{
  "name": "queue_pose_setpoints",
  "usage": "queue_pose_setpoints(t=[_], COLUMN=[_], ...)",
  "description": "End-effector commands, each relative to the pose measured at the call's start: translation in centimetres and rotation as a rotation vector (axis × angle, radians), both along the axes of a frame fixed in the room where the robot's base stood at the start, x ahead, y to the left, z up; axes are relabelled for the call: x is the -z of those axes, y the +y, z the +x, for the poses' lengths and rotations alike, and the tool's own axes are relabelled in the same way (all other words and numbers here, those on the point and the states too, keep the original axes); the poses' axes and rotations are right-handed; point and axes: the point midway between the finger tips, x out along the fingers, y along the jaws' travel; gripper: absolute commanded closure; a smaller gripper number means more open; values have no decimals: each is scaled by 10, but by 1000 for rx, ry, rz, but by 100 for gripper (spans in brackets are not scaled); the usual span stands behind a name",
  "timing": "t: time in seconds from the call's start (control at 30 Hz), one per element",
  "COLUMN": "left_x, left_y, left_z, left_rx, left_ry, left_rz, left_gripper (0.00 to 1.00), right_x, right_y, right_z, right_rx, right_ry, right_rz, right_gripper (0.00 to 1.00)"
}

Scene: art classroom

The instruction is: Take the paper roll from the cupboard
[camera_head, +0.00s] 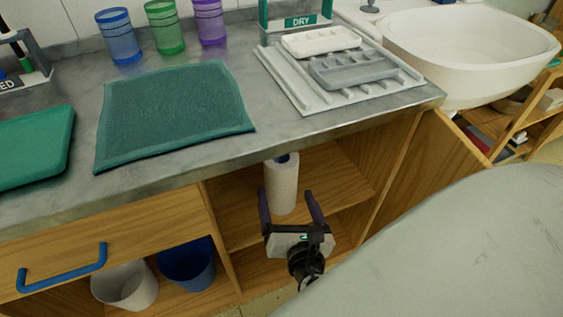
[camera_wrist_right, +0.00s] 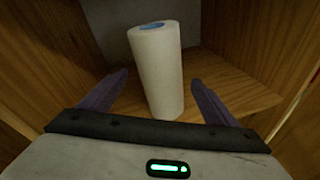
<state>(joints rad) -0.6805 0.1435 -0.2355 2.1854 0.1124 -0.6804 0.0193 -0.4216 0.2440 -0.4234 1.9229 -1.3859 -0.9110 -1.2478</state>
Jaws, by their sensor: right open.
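The white paper roll (camera_head: 282,187) stands upright on a shelf in the open wooden cupboard (camera_head: 343,172) below the counter. Its blue core shows at the top. In the right wrist view the paper roll (camera_wrist_right: 158,75) stands ahead, between the two purple fingers. My right gripper (camera_head: 291,207) is open in front of the roll, with a finger to either side of it. In the wrist view the right gripper (camera_wrist_right: 160,95) shows gaps between both fingers and the roll. I cannot tell how far the fingertips reach along it. My left gripper is not in view.
The grey counter (camera_head: 200,175) overhangs the cupboard. The cupboard's door (camera_head: 425,160) stands open on the right. A drawer with a blue handle (camera_head: 62,268), a white bin (camera_head: 125,287) and a blue bin (camera_head: 188,266) are on the left. A sink (camera_head: 470,50) is at upper right.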

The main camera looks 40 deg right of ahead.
Motion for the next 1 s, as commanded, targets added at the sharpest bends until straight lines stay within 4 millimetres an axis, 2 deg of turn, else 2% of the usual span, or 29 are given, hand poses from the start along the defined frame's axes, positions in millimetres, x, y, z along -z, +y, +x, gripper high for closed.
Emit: queue_pose_setpoints(t=[0.03, 0.1, 0.23, 0.5, 0.63, 0.77, 1.0], left_x=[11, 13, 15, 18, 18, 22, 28], left_y=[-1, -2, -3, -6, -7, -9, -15], left_z=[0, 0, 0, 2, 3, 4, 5], left_rx=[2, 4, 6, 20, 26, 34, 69], left_ry=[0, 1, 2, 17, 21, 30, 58], left_rz=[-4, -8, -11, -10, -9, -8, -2], left_gripper=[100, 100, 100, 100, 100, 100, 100], right_x=[0, -10, -23, -26, -26, -22, -18], right_y=[-1, -1, -1, -18, -23, -29, -46], right_z=[4, 8, 12, 46, 55, 65, 95], right_rx=[-11, -17, -20, -18, -19, -20, -20], right_ry=[-13, -28, -42, -46, -44, -45, -45], right_rz=[-104, -223, -345, -372, -370, -369, -368], right_gripper=[18, 18, 18, 18, 18, 18, 18])
